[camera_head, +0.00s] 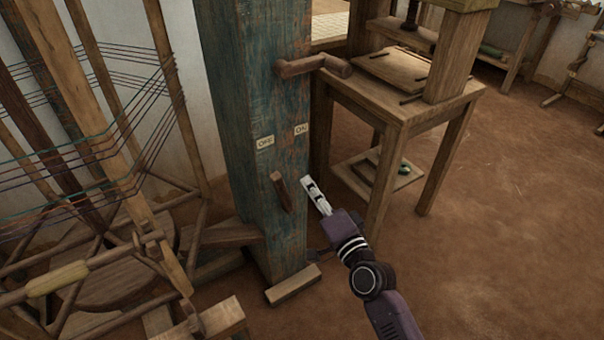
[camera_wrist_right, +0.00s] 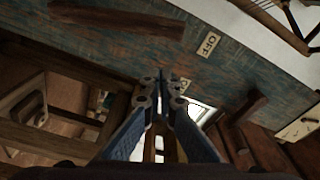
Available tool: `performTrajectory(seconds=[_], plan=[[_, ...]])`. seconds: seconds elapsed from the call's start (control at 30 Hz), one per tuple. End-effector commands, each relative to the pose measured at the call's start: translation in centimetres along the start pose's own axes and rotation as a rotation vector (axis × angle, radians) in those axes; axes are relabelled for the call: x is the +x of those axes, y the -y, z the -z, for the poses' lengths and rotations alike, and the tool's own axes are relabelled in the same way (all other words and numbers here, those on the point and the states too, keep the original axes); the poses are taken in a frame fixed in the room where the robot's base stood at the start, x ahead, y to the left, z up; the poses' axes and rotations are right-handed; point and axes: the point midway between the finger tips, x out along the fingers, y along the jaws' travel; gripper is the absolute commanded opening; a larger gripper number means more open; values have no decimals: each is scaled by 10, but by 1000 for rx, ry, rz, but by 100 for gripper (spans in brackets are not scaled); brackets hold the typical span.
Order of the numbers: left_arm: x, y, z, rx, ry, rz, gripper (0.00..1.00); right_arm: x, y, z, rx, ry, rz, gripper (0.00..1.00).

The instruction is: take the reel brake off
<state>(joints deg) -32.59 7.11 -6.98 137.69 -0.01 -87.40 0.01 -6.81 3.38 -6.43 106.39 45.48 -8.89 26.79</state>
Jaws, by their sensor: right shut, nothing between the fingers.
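The brake lever (camera_head: 282,192) is a short dark wooden bar on the front of the blue-green worn post (camera_head: 237,75). Its upper end leans left, toward the side of the OFF label (camera_head: 265,142); the ON label (camera_head: 301,129) is to the right. My right gripper (camera_head: 306,181) is shut and empty, just right of the lever and apart from it. In the right wrist view, the shut fingertips (camera_wrist_right: 161,78) partly cover the ON label, and a wooden bar (camera_wrist_right: 115,18), which looks like the lever, lies at upper left. My left gripper is not in view.
A wooden crank handle (camera_head: 314,66) sticks out of the post above the labels. A wooden table (camera_head: 399,107) stands close behind at right. A reel frame with coloured threads (camera_head: 105,135) fills the left. The earth floor (camera_head: 500,230) at right is clear.

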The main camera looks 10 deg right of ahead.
Motion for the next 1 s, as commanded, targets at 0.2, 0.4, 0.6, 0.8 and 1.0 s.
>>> performTrajectory(seconds=[0.2,0.4,0.6,0.8,1.0], plan=[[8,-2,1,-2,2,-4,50,-31,0,1,-2,-1,-1,0],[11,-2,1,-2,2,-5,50,-40,0,2,-1,-2,0,0],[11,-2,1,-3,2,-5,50,-40,0,2,-1,-3,1,0],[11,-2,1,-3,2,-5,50,-40,0,2,-1,-3,1,0],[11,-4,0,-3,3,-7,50,-40,0,2,-1,-3,1,0]])
